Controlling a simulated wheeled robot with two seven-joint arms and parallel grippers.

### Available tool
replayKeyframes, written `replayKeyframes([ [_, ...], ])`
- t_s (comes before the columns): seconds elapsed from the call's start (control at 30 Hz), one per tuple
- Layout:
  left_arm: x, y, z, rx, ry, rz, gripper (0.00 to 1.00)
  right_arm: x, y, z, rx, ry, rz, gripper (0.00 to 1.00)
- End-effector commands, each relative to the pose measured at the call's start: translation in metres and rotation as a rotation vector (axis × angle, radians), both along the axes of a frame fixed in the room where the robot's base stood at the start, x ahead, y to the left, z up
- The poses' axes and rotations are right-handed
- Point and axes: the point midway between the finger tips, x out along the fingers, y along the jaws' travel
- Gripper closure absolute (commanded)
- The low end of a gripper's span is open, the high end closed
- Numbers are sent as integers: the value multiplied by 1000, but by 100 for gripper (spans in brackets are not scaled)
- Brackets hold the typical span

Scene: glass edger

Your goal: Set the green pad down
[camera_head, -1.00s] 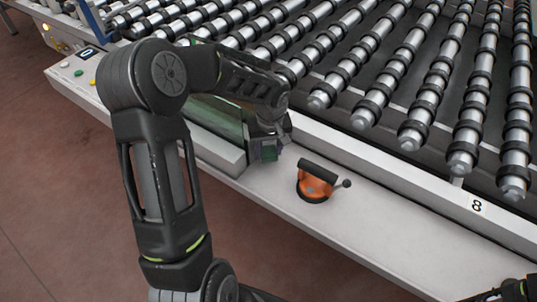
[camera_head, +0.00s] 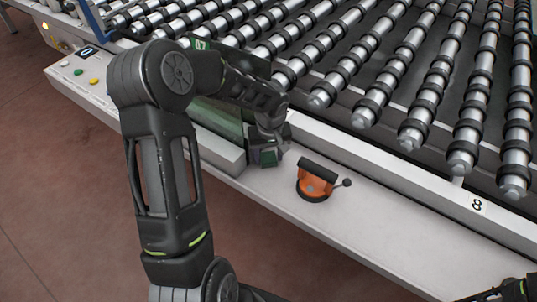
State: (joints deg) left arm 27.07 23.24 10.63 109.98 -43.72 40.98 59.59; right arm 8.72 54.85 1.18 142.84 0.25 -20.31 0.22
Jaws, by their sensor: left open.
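The green pad (camera_head: 268,158) is a small dark green block at the tips of my left gripper (camera_head: 267,150), low over the white ledge (camera_head: 330,215). My left gripper points down and is open, with the pad at its fingers. I cannot tell if the pad touches the ledge. My left forearm and wrist hide part of the area behind. A small part of my right arm shows at the bottom right corner, but its fingers do not show.
An orange suction cup with a black handle (camera_head: 316,182) stands on the ledge just right of the gripper. A glass pane (camera_head: 217,117) stands in a holder left of it. The roller conveyor (camera_head: 400,90) lies behind. Control buttons (camera_head: 80,73) are at the left end.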

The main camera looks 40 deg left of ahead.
Motion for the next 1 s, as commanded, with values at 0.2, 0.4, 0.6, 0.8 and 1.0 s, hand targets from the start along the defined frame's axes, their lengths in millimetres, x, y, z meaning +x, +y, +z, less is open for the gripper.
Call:
replayKeyframes([
  [0.2,0,0,13,3,-3,0,47,0,0,2,-1,1,-1,64],
  [0.4,-4,-4,48,4,-5,1,47,0,0,-2,0,0,0,64],
  [0.6,-8,-9,90,1,-4,1,47,1,0,-6,2,-3,0,64],
  [0.8,-12,-12,116,1,-1,0,47,1,0,-8,3,-3,1,64],
  [1.0,-13,-13,122,0,0,0,47,1,0,-8,2,-4,1,64],
])
